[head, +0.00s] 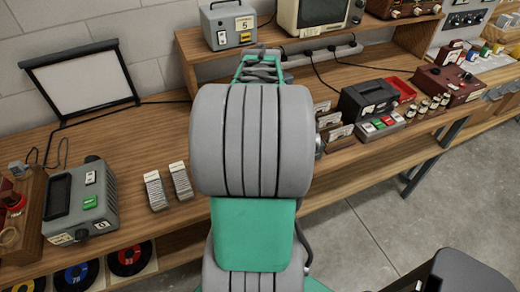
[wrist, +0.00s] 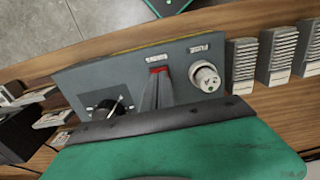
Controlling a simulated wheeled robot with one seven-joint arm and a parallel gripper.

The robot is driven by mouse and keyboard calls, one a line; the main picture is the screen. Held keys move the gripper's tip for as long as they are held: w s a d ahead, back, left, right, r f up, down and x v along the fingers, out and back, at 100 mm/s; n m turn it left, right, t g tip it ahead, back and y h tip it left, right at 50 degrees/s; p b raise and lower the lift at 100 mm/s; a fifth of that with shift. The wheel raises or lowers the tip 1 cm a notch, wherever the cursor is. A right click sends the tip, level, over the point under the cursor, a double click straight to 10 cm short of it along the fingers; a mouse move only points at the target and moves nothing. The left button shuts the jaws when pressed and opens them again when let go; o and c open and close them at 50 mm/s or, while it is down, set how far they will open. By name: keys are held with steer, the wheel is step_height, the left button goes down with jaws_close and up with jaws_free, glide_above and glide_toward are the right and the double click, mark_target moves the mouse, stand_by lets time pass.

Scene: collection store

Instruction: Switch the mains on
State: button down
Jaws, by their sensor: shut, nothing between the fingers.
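A grey panel (wrist: 95,78) fills the middle of the wrist view. A small red part (wrist: 158,70) sits on it below a white label, likely the mains switch; whether it is on or off cannot be read. My gripper (wrist: 157,80) is shut and empty, its fingertips directly in front of the red part and partly hiding it. Whether they touch it I cannot tell. A black pointer knob (wrist: 112,108) is left of the fingers, and a pale round socket or plug (wrist: 205,77) is to the right. In the head view, my arm hides this panel.
Pale ribbed card stacks (wrist: 242,65) stand right of the panel in the wrist view. In the head view, a grey tester (head: 80,203) stands on the wooden bench at left, a black device (head: 368,99) and a red box (head: 447,83) at right. A shelf (head: 205,65) is behind.

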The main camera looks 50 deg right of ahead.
steer(key=shift+f+b, duration=0.6)
steer(key=shift+f, duration=0.35)
stand_by(0.4)
step_height(320, 180, up, 7)
steer(key=p, duration=0.5)
steer(key=shift+r, duration=0.1)
stand_by(0.4)
